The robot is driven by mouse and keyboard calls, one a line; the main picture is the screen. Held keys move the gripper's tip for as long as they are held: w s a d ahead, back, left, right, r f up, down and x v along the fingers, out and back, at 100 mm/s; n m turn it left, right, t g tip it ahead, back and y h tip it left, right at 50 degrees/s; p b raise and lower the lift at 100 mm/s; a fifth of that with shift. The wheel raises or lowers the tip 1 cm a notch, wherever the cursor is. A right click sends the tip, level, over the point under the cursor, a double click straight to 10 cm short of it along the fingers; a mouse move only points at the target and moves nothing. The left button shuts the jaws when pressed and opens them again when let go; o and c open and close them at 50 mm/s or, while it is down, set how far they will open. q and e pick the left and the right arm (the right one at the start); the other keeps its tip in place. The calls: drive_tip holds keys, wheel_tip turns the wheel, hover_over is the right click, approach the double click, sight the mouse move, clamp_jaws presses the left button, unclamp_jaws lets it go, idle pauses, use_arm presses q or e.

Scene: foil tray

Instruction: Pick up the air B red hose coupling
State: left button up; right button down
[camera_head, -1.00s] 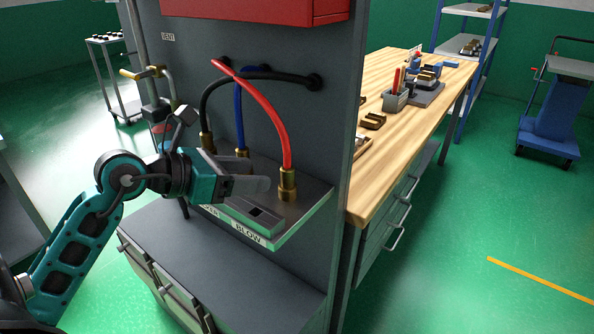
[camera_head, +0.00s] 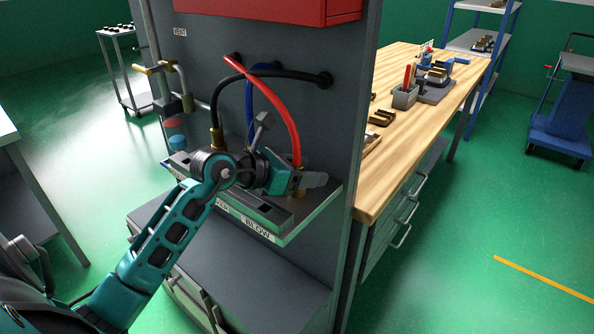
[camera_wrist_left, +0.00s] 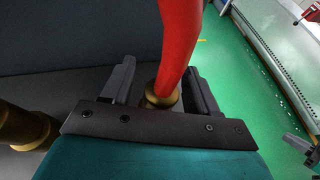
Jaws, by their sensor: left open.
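The red hose (camera_head: 284,113) arcs down from the grey panel to a brass coupling on the small shelf. In the head view that coupling is mostly hidden by my left gripper (camera_head: 312,181). In the left wrist view the brass coupling (camera_wrist_left: 161,97) sits at the lower end of the red hose (camera_wrist_left: 178,45), between my two spread fingers. The left finger (camera_wrist_left: 119,80) and right finger (camera_wrist_left: 202,96) stand apart on either side of it, with gaps showing. No "air B" label is readable.
A black hose (camera_head: 219,100) and a blue hose (camera_head: 249,100) hang left of the red one. Another brass coupling (camera_wrist_left: 28,130) is close to the left in the wrist view. The shelf's front edge carries a BLOW label (camera_head: 257,229). A wooden bench (camera_head: 400,150) stands right of the panel.

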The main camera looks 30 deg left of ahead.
use_arm(q)
clamp_jaws()
idle(0.5)
wheel_tip(320, 180, up, 10)
drive_tip(key=shift+p, duration=0.3)
idle(0.3)
